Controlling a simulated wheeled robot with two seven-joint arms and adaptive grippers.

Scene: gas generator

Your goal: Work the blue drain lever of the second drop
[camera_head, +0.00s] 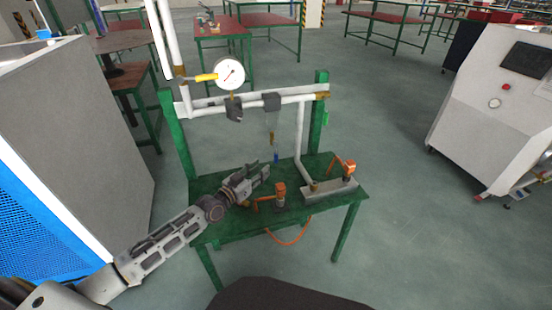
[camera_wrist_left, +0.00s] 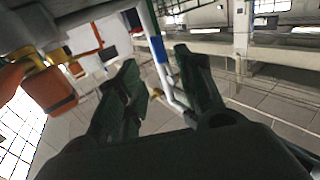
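The blue drain lever (camera_head: 276,157) is a small blue piece at the lower end of a thin drop hanging from the white pipe, above the green table. In the left wrist view a blue piece (camera_wrist_left: 159,49) sits on a pale tube, beyond and between my fingertips; I cannot tell how far away. My left gripper (camera_head: 262,174) reaches in from the left, low over the table, just left of and below the blue piece. In the left wrist view its two dark fingers (camera_wrist_left: 157,60) are apart with nothing gripped. My right gripper is not in view.
Valves with orange handles stand on the green table (camera_head: 235,229), one (camera_head: 269,200) close beside my left gripper, another (camera_head: 345,166) to the right. White pipes (camera_head: 300,94) carry a round gauge (camera_head: 229,73) and a yellow lever (camera_head: 206,77). A grey cabinet (camera_head: 75,120) flanks my left arm.

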